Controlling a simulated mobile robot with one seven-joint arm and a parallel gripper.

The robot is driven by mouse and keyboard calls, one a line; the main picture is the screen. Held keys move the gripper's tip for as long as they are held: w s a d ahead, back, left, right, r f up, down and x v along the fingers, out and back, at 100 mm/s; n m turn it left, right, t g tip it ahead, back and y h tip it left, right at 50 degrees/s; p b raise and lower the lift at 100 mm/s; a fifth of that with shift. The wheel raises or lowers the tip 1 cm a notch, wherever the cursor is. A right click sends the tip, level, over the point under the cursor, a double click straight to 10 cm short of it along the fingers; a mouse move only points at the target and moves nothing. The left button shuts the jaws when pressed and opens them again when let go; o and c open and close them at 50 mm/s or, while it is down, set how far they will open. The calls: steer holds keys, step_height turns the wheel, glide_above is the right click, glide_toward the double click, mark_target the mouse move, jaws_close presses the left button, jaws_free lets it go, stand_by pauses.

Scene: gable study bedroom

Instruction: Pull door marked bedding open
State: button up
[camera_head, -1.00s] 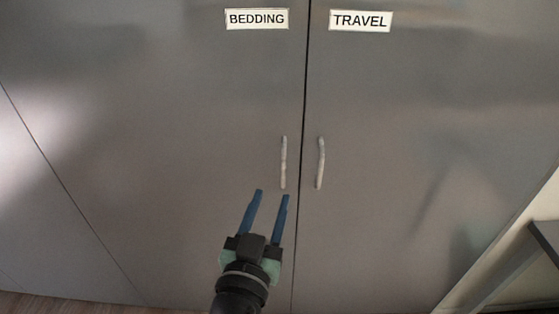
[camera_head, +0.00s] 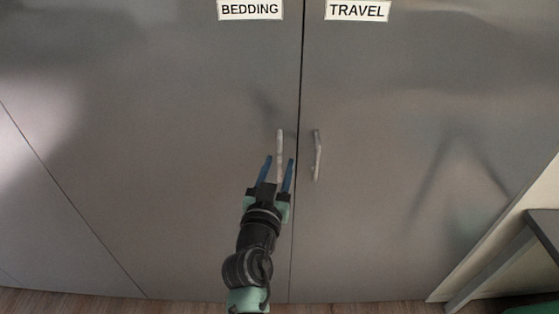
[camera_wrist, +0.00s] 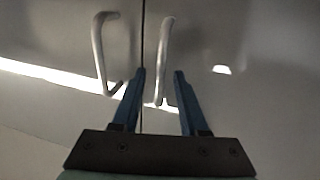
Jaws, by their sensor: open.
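The grey door marked BEDDING (camera_head: 170,190) is closed, its white label (camera_head: 250,9) at the top of the head view. Its pale upright bar handle (camera_head: 280,141) is near the door's right edge. My gripper (camera_head: 279,159) is open, its two blue fingers on either side of the lower part of this handle. In the wrist view, the handle (camera_wrist: 164,38) runs down between the open fingers (camera_wrist: 160,71). I cannot tell whether either finger touches it.
The closed TRAVEL door (camera_head: 410,110) is on the right across a narrow seam. Its handle (camera_head: 317,156) stands close to my right finger; it also shows in the wrist view (camera_wrist: 98,45). A dark desk (camera_head: 546,228) stands at the far right. Wooden floor (camera_head: 370,308) lies below.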

steer(key=shift+w+d, duration=0.1)
steer(key=shift+w, duration=0.55)
steer(key=shift+c, duration=0.3)
jaws_close()
stand_by(0.8)
